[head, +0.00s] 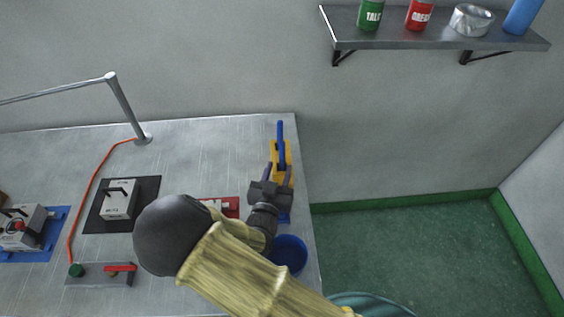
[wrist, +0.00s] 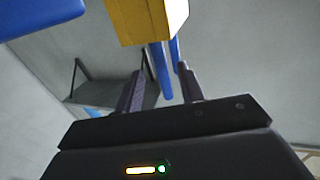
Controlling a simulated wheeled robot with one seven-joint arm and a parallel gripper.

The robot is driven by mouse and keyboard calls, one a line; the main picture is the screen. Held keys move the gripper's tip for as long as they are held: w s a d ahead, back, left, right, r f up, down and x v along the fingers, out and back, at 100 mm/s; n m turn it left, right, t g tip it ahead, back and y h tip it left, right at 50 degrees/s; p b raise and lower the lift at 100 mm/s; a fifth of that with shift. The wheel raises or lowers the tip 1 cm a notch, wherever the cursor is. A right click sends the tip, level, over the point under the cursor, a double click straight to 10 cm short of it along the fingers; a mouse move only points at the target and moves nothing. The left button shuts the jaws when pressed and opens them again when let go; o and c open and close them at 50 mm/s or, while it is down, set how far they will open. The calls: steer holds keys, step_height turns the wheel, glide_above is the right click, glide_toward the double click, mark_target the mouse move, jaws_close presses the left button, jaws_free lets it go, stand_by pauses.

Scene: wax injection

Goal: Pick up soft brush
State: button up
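A blue handle (head: 281,145), which may belong to the soft brush, stands up at a yellow block or holder (head: 275,152) near the table's right end. I see no bristles, so I cannot be sure it is the brush. My gripper (head: 277,175) is over the near part of the yellow piece, its two fingers apart. In the wrist view the fingers (wrist: 161,68) are also spread. A blue rod (wrist: 161,72) shows between them, beyond or below the yellow block (wrist: 148,22). I see no finger contact with it. My arm hides part of the table.
A blue round container (head: 288,254) stands near the right edge, close to my arm. A red item (head: 230,207) is partly hidden. A grey block on a black mat (head: 95,222) and a switch panel (head: 92,280) are left. A wall shelf (head: 440,38) holds several containers.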

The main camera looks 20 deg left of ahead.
mark_target(281, 160)
steer(key=w, duration=0.1)
steer(key=w+p, duration=0.1)
steer(key=w, duration=0.1)
steer(key=w+p, duration=0.1)
steer(key=shift+w+a+r, duration=0.2)
steer(key=shift+a+r, duration=0.05)
steer(key=shift+a, duration=0.15)
steer(key=shift+w+a+f, duration=0.1)
steer(key=shift+w, duration=0.25)
jaws_close()
